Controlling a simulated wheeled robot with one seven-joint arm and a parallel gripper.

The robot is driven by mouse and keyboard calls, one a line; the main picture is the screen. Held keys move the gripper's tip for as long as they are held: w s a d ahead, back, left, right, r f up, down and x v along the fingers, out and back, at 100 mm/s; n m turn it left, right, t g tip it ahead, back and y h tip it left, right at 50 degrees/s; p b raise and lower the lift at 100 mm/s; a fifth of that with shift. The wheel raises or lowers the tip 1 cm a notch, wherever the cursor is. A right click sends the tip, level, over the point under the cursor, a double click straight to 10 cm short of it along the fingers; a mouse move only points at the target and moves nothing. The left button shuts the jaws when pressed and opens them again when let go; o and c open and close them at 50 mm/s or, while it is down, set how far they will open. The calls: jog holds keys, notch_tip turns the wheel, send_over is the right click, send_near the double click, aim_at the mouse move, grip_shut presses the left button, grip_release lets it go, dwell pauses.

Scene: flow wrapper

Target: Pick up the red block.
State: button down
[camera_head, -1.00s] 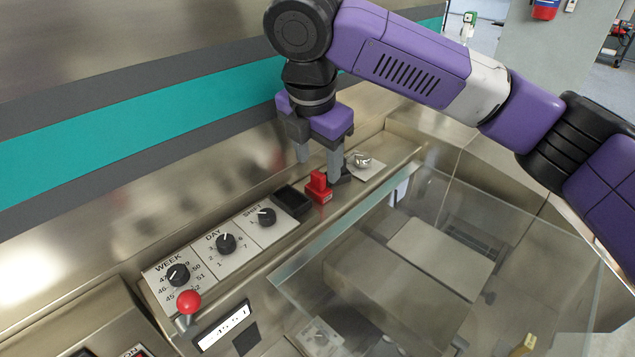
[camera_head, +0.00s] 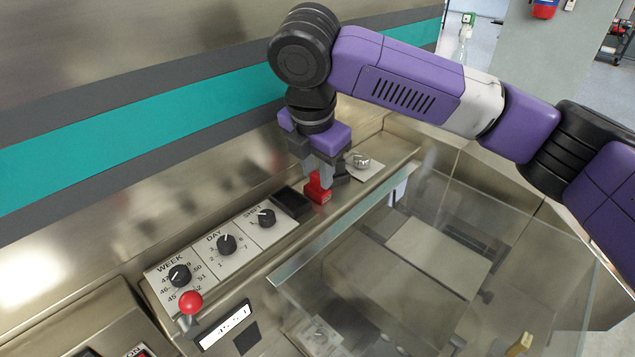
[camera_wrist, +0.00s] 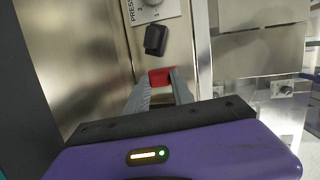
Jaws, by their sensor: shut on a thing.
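The red block (camera_head: 318,188) stands on the machine's metal ledge in the head view, to the right of a black square tray. My gripper (camera_head: 322,178) points down from above, with its grey fingers lowered to the block. It is shut on the block. In the wrist view the red block (camera_wrist: 161,77) shows between the tips of my gripper's fingers (camera_wrist: 160,84). The block's lower part is partly hidden in the wrist view. I see no clear gap between the block and the ledge.
A black tray (camera_head: 291,202) lies just left of the block. A black block (camera_wrist: 155,40) and a pressure knob (camera_head: 360,160) are on the other side. Dial panels (camera_head: 226,244) and a red ball lever (camera_head: 190,302) are further left. A glass cover (camera_head: 400,260) lies in front.

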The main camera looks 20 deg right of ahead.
jog(key=shift+r, duration=0.15)
notch_tip(320, 180, up, 28)
jog(key=b, duration=0.1)
dwell(0.3)
dwell(0.6)
